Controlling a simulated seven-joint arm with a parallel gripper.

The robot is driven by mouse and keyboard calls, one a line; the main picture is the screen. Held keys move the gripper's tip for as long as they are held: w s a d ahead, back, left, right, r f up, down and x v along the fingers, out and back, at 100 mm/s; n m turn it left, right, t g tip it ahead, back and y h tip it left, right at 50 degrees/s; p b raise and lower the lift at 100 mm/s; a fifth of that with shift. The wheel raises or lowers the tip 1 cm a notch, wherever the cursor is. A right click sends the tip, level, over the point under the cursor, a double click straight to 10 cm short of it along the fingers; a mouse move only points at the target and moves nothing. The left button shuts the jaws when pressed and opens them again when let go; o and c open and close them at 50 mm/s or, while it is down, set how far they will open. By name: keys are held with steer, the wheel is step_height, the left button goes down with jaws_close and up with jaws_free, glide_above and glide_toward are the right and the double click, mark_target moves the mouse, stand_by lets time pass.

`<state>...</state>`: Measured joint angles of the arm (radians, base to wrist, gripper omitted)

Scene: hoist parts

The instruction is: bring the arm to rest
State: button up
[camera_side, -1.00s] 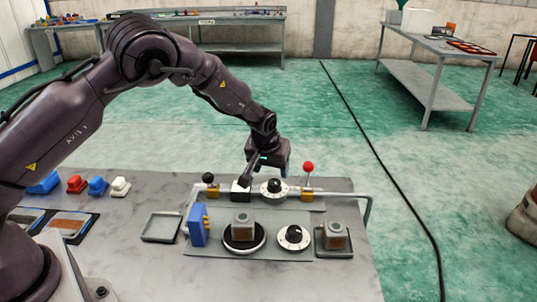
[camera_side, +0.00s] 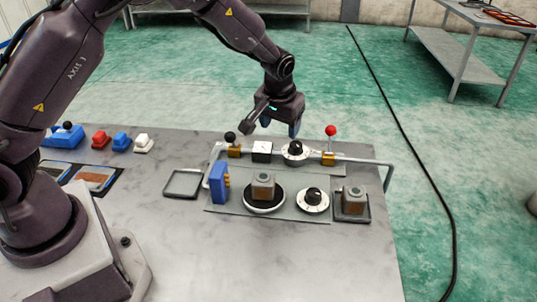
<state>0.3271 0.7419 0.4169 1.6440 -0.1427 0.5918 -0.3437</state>
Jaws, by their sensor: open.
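My gripper (camera_side: 279,127) hangs in the air behind and above the fixture on the table (camera_side: 180,225). Its fingers point down, apart, with nothing seen between them. Below it are a white block (camera_side: 262,151) and a white dial with a black knob (camera_side: 296,153). A black-knobbed lever (camera_side: 231,143) and a red-knobbed lever (camera_side: 330,143) stand on either side of these. In front, one grey-brown block (camera_side: 263,186) sits on a round black plate with a white rim, and another (camera_side: 353,200) sits in a dark square tray (camera_side: 364,217).
A blue upright block (camera_side: 218,184), a second dial (camera_side: 312,200) and an empty shallow tray (camera_side: 183,184) are near the front. Red (camera_side: 101,140), blue (camera_side: 121,142) and white (camera_side: 143,143) parts stand at left. The table's front is bare.

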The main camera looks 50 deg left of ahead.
steer(key=s+d+r+m+t+h, duration=0.1)
steer(key=s+r+m, duration=0.1)
steer(key=s+r, duration=0.8)
steer(key=s+d+r+m+t+h, duration=0.1)
steer(key=s+r+m+t, duration=0.1)
steer(key=s+r, duration=0.8)
steer(key=shift+s+r+m, duration=0.15)
steer(key=shift+s+m, duration=0.25)
steer(key=shift+s, duration=4)
